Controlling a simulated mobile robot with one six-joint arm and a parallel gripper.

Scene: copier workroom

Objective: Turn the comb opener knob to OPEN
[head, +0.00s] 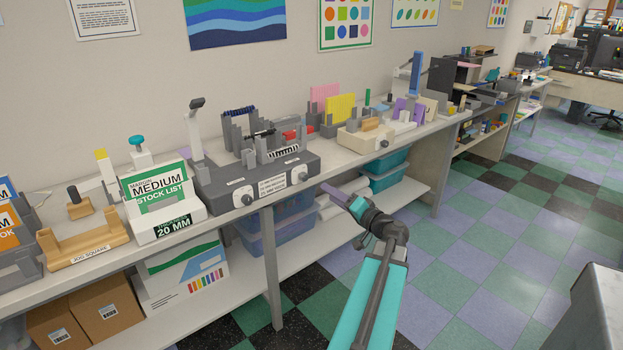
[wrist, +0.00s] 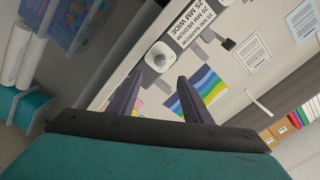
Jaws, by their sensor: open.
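The grey comb machine (head: 255,178) stands on the bench, with a label on its front listing widths in MM. A knob on a white dial (head: 299,175) sits right of that label, and another knob (head: 243,197) sits left of it. In the wrist view the right-hand knob (wrist: 158,57) is just beyond the fingertips, and the left-hand knob (wrist: 228,43) is farther right. I cannot read which is the opener or where either points. My gripper (wrist: 160,82) is open and empty, apart from the knobs. In the head view my gripper (head: 330,190) is in front of the machine's right end.
A white stock list stand (head: 160,195) and a wooden jig (head: 85,240) are left of the machine. A beige device (head: 380,135) with a knob stands to its right.

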